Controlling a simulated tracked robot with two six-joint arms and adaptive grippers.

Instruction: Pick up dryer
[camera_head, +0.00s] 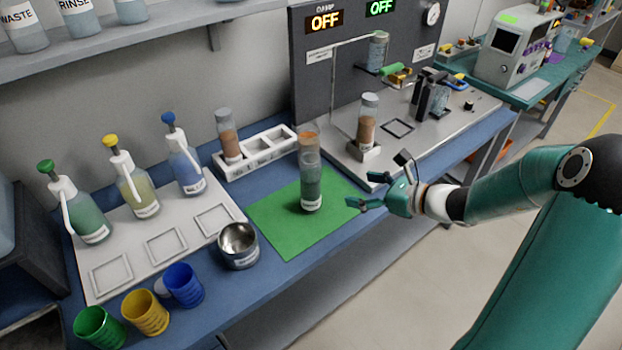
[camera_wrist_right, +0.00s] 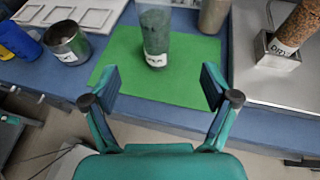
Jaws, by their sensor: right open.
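A clear cylinder with dark grey-green contents (camera_head: 311,188) stands upright on a green mat (camera_head: 270,222). It also shows in the right wrist view (camera_wrist_right: 155,32), its top cut off. A clear tube with brown grains (camera_head: 367,125) stands in a small metal holder (camera_head: 363,151) on the grey platform, also at the right of the wrist view (camera_wrist_right: 297,28). My right gripper (camera_head: 379,182) is open and empty, right of the mat. Its spread fingers (camera_wrist_right: 160,88) point toward the dark cylinder without touching it. My left gripper is out of view.
A white rack (camera_head: 258,158) holds another brown-filled tube (camera_head: 228,135). A metal bowl (camera_head: 238,246) stands left of the mat. Several pump bottles and coloured cups stand farther left. The mat's front and right parts are clear; the grey platform (camera_head: 395,165) rises at right.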

